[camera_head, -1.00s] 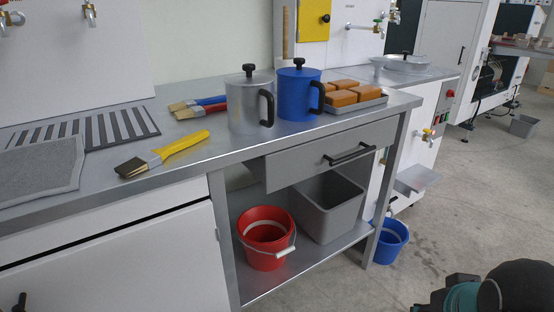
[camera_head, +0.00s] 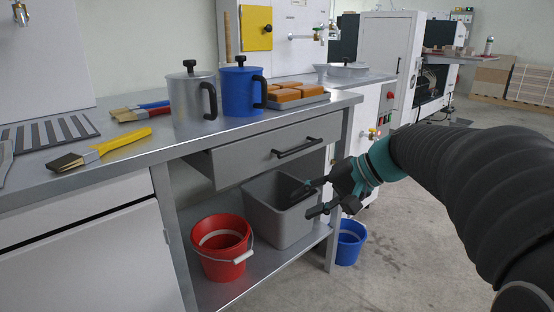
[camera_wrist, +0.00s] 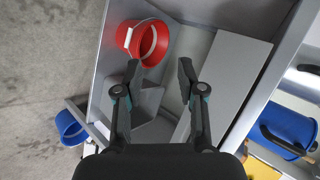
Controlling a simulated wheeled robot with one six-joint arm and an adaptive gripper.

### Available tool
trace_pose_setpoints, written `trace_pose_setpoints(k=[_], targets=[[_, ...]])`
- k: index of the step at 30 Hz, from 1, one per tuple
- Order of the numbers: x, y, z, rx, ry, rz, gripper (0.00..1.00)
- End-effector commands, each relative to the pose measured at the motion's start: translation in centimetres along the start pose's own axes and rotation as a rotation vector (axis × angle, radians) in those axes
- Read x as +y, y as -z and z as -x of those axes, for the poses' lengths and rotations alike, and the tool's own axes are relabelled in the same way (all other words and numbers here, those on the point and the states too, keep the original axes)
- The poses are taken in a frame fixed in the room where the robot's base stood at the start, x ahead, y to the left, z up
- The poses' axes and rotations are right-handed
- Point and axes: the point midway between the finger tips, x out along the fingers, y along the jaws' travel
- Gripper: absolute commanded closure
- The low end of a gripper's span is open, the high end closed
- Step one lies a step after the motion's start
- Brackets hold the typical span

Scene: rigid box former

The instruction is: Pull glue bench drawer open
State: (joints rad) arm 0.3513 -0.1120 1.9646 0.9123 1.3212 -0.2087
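The glue bench drawer (camera_head: 262,154) is a grey box front under the steel bench top, with a black bar handle (camera_head: 298,148). It stands slightly forward of the bench frame at its left end. My gripper (camera_head: 308,199) is in front of and below the handle, apart from it, with its two black fingers spread and nothing between them. In the wrist view the open fingers (camera_wrist: 158,72) point at the bench, with the drawer front (camera_wrist: 232,75) to their right. The handle cannot be made out in the wrist view.
On the bench top (camera_head: 150,150) stand a steel pot (camera_head: 192,100), a blue pot (camera_head: 242,92), brushes and a tray of orange blocks (camera_head: 298,92). A red bucket (camera_head: 220,250) and grey bin (camera_head: 270,218) sit on the lower shelf. A blue bucket (camera_head: 348,243) stands on the floor.

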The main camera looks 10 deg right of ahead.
Motion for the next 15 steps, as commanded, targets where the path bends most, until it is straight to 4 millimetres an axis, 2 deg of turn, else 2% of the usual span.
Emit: trace_pose_setpoints(k=[1,3,9,12,15], targets=[[0.6,2.4,-0.3,0.001,0.069,-0.031,0.61],[0.5,5.4,0.2,0.007,0.177,-0.059,0.61],[1.5,13.5,3.0,0.051,0.462,-0.093,0.61],[2.3,16.3,4.6,0.079,0.569,-0.092,0.61],[3.0,18.1,5.9,0.100,0.640,-0.087,0.61]])
